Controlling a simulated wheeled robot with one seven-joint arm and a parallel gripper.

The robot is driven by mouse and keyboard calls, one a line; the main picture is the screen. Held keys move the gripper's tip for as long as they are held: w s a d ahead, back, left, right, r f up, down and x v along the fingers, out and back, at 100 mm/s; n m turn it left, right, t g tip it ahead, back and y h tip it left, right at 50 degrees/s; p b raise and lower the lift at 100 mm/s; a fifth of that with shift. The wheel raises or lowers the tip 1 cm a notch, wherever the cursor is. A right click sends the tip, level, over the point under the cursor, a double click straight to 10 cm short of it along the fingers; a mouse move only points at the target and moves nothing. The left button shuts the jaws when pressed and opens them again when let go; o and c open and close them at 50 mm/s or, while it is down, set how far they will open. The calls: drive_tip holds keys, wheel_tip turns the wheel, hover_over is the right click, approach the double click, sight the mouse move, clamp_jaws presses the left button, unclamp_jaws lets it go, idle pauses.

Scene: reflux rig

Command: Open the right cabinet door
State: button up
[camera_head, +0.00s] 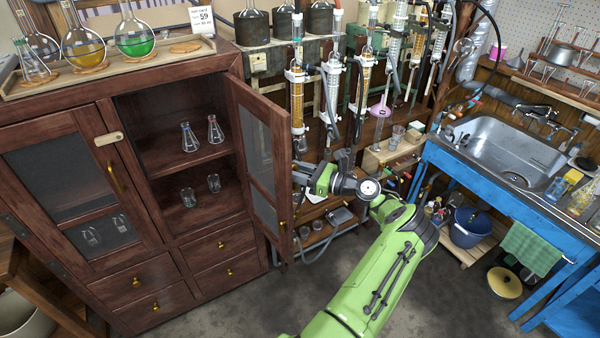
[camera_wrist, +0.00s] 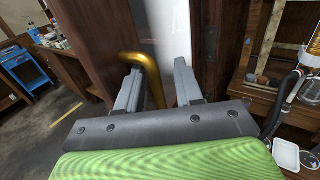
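The right cabinet door (camera_head: 262,160) is a dark wood frame with a glass pane. It stands swung well out from the cabinet (camera_head: 190,80), and the compartment behind it is open to view. My gripper (camera_head: 301,172) is at the outer face of this door, near its free edge. In the wrist view my gripper's two grey fingers (camera_wrist: 157,68) are apart. The curved brass handle (camera_wrist: 150,75) lies between them, close to the left finger, with a gap to the right finger. I cannot tell whether the left finger touches it.
The left cabinet door (camera_head: 75,180) is closed. Flasks stand on the shelves inside the open compartment and on the cabinet top. Glass columns (camera_head: 297,100) and tubing stand behind the door, to the right. A blue sink bench (camera_head: 480,185) is at the right. Floor in front is clear.

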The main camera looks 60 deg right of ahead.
drive_tip(key=s, duration=1.6)
drive_tip(key=shift+s+d+b, duration=0.25)
drive_tip(key=shift+d+b, duration=0.15)
drive_tip(key=shift+b, duration=0.05)
